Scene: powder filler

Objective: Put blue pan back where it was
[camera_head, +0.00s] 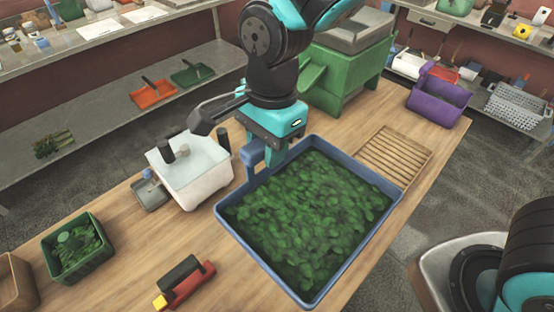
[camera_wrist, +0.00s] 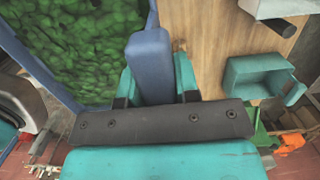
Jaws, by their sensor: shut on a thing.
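The blue pan (camera_head: 244,240) is a large rectangular tray filled with green leaf-like pieces, at the middle right of the wooden table. Its blue rim also shows at the upper left of the wrist view (camera_wrist: 40,68). My gripper (camera_head: 274,156) is at the pan's far left corner, shut on its upright blue handle (camera_wrist: 148,62). In the wrist view the teal fingers of my gripper (camera_wrist: 155,85) stand on both sides of the handle. The pan looks about level. I cannot tell whether its bottom touches the table.
A slatted wooden rack (camera_head: 390,157) lies right behind the pan, with a green machine (camera_head: 345,80) behind. A white box-like device (camera_head: 195,170) stands to the left. A green bin (camera_head: 77,250) and a red-and-black tool (camera_head: 184,284) are at front left. Bare wood (camera_head: 130,240) lies between them.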

